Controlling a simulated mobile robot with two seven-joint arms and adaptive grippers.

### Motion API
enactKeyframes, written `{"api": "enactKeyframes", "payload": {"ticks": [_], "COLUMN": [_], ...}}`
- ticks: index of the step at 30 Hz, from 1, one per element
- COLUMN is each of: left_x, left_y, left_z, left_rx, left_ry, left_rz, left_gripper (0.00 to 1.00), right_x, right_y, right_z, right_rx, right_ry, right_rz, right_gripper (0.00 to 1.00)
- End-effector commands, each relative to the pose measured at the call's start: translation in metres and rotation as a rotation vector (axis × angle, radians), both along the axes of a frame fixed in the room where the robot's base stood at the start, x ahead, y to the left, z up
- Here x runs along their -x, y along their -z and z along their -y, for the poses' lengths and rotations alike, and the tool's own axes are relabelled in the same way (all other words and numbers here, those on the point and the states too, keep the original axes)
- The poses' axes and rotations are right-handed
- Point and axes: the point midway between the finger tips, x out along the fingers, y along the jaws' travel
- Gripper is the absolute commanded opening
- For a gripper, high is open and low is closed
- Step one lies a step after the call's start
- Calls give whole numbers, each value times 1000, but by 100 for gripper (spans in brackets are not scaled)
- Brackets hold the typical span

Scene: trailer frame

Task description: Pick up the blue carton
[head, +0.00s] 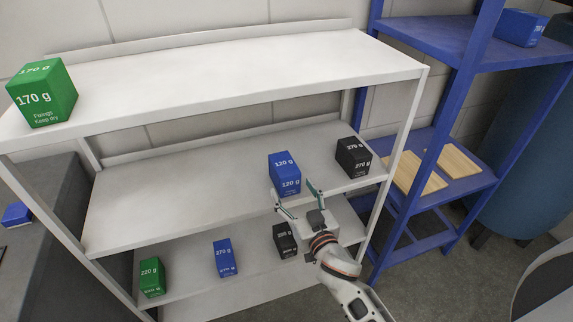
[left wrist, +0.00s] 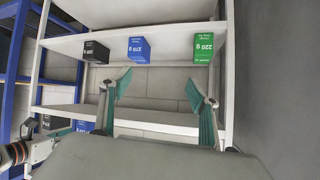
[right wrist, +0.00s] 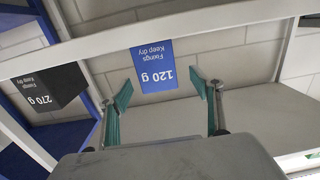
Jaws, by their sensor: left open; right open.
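A blue carton marked 120 g (head: 285,174) stands upright on the middle shelf (head: 200,190) of the white rack. It also shows upside down in the right wrist view (right wrist: 155,62). My right gripper (head: 297,198) is open and empty in front of it; in the right wrist view the carton appears beyond the spread fingers (right wrist: 162,92), with no visible contact. My left gripper (left wrist: 160,84) is open and empty, seen only in the left wrist view. Another blue carton (head: 225,258) stands on the lower shelf and shows in the left wrist view (left wrist: 139,50).
A black carton (head: 352,157) stands right of the 120 g carton. The lower shelf holds a green carton (head: 152,277) and a black one (head: 284,240). A big green carton (head: 42,93) is on top. A blue rack (head: 440,135) stands right. The middle shelf's left is free.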

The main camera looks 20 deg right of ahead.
Motion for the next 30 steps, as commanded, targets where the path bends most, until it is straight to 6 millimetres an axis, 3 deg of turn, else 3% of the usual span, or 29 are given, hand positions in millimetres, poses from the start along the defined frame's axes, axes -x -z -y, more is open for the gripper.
{"api": "enactKeyframes", "payload": {"ticks": [4,12,21,30], "left_x": [3,16,12,7], "left_y": [0,11,7,2], "left_z": [0,0,0,0], "left_rx": [0,-3,-2,0], "left_ry": [0,1,1,1], "left_rz": [-4,-33,-25,-14], "left_gripper": [61,61,61,61], "right_x": [-16,-43,-82,-89], "right_y": [-17,-17,-17,-17], "right_z": [-3,-3,-1,-2], "right_rx": [-15,-14,-14,-15], "right_ry": [2,1,2,2], "right_rz": [35,35,34,33], "right_gripper": [65,65,65,65]}}
